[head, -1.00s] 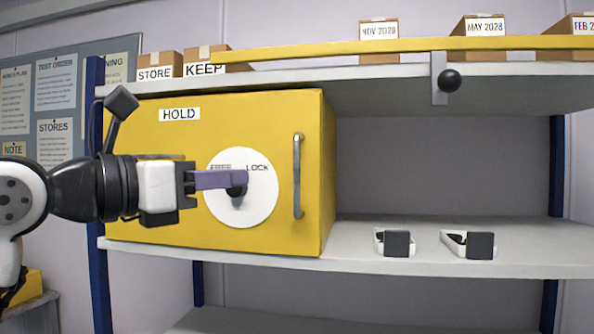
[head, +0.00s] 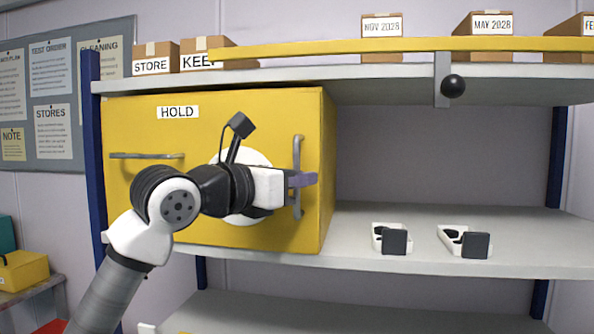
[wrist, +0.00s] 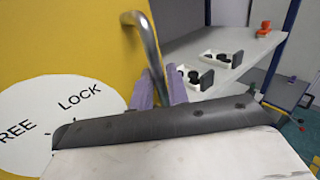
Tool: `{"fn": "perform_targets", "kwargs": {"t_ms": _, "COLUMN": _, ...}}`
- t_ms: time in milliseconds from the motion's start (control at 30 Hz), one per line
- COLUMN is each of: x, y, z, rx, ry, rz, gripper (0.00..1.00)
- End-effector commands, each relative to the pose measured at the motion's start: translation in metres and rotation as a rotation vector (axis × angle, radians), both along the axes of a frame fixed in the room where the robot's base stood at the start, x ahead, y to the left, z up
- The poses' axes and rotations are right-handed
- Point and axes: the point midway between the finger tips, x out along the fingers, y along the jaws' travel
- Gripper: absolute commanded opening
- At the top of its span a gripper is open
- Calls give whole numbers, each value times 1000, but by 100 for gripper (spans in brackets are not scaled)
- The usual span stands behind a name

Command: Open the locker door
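The yellow locker (head: 130,215), labelled HOLD, stands on the shelf with its front toward me; no gap shows at its door edge. A vertical metal handle (head: 297,150) is near the right edge of its front. In the wrist view the handle bar (wrist: 147,45) runs down between the two purple fingers of my gripper (wrist: 160,90). In the head view my gripper (head: 303,180) is at the handle's middle. The fingers are close beside the bar; whether both press on it is unclear. The white dial (head: 240,157), marked FREE and LOCK (wrist: 75,100), is partly hidden; its knob's setting is not visible.
A horizontal handle (head: 147,156) is on the locker's left side. Two small white holders with dark blocks (head: 391,238) (head: 465,241) sit on the shelf to the right. The shelf right of the locker is mostly clear.

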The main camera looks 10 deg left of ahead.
Motion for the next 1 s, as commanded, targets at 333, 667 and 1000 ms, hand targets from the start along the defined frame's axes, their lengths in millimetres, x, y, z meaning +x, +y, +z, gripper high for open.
{"fn": "perform_targets", "kwargs": {"t_ms": 333, "x": 1, "y": -1, "z": 0, "rx": 0, "ry": 0, "rz": 0, "gripper": 9}}
{"fn": "perform_targets", "kwargs": {"t_ms": 667, "x": 1, "y": 0, "z": 0, "rx": 0, "ry": 0, "rz": 1, "gripper": 0}}
{"fn": "perform_targets", "kwargs": {"t_ms": 1000, "x": -15, "y": 0, "z": -2, "rx": 3, "ry": -3, "rz": 13, "gripper": 0}}
